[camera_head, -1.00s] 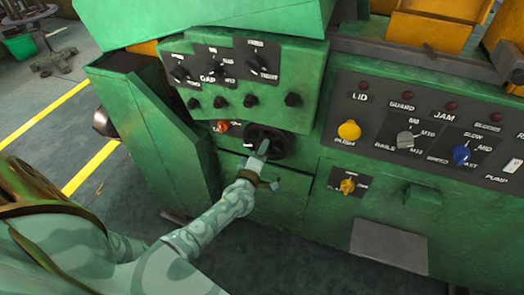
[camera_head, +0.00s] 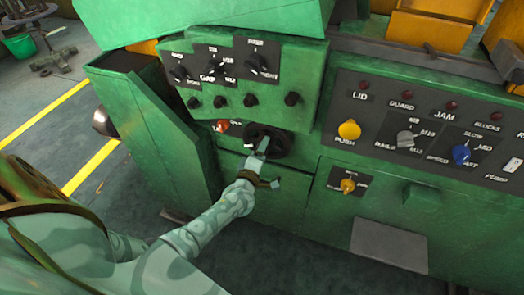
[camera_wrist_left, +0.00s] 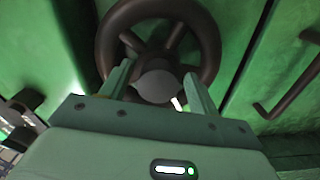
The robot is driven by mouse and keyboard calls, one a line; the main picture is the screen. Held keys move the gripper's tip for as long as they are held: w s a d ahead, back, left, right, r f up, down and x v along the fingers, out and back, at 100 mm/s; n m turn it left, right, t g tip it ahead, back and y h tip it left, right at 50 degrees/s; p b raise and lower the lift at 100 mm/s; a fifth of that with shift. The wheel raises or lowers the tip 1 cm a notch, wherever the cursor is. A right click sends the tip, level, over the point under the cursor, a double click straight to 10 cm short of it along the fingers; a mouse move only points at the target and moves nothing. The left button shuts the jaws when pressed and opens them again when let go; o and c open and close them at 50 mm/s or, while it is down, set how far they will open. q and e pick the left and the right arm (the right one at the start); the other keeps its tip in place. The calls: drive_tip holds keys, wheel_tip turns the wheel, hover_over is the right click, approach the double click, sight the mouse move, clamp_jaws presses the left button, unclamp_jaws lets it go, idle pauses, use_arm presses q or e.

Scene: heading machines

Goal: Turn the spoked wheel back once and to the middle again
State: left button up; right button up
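The dark spoked wheel (camera_head: 281,146) sits on the front of the green machine, below the upper switch panel. It fills the top of the left wrist view (camera_wrist_left: 213,42), with its rim, thick spokes and round grey hub showing. My left gripper (camera_head: 263,154) is at the wheel, reaching in from below. In the left wrist view its two fingers (camera_wrist_left: 158,84) stand apart, one on each side of the hub, inside the rim's outline. A bright gap shows beside the right finger. Whether the fingers touch a spoke cannot be told. My right gripper is not in view.
An orange-red knob (camera_head: 221,126) is just left of the wheel. Above is a panel of black knobs (camera_head: 250,100). To the right is a panel with yellow (camera_head: 349,130), grey and blue (camera_head: 461,154) controls. A dark bar handle (camera_wrist_left: 285,95) is right in the wrist view.

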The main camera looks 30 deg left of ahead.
use_arm(q)
drive_tip(key=shift+s, duration=0.1)
drive_tip(key=p+v, duration=0.3)
drive_tip(key=v, duration=1.3)
drive_tip(key=shift+d, duration=0.2)
